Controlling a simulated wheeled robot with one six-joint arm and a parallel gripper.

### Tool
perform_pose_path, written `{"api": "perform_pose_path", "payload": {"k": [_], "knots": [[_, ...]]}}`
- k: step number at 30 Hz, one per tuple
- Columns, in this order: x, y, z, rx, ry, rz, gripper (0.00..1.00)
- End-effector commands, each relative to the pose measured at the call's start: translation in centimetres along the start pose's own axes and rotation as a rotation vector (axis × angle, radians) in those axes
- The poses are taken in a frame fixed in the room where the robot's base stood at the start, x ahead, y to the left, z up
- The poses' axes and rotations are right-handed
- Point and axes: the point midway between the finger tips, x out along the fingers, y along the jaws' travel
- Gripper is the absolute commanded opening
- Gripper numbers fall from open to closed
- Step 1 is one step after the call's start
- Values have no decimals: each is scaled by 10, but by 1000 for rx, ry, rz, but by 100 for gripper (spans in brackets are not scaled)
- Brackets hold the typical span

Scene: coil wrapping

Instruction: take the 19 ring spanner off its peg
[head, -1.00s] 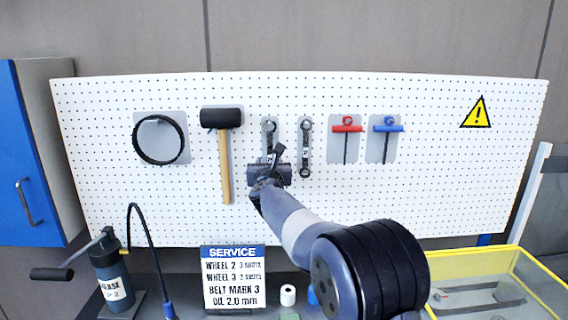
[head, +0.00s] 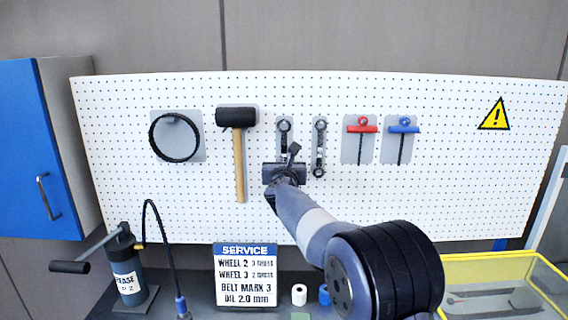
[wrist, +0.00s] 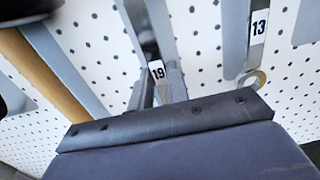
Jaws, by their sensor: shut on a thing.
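The 19 ring spanner (head: 284,127) hangs upright on the pegboard, its upper ring in front of a grey backing plate. In the wrist view its white 19 label (wrist: 157,71) shows between my fingers. My gripper (head: 288,160) is at the spanner's lower part and is shut on it; it also shows in the wrist view (wrist: 168,88). The spanner's lower end is hidden behind my gripper. The 13 ring spanner (head: 319,147) hangs close by on the right, apart from my gripper, and its 13 label (wrist: 259,27) shows in the wrist view.
A mallet (head: 239,165) hangs just left, and a black ring (head: 152,146) hangs farther left. Red (head: 362,129) and blue (head: 404,129) T-handle tools hang right. Below stand a service sign (head: 246,275), a grease pump (head: 128,275) and a yellow-rimmed bin (head: 490,257).

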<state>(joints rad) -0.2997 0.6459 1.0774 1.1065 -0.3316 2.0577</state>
Motion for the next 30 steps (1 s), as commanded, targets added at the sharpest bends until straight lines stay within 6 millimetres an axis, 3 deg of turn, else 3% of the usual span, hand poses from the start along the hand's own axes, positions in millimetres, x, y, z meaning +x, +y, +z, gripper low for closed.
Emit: {"api": "perform_pose_path", "payload": {"k": [6, 30], "knots": [[0, 0, 0, 0, 0, 0, 0], [-1, 0, 6, 0, -1, 0, 0]]}}
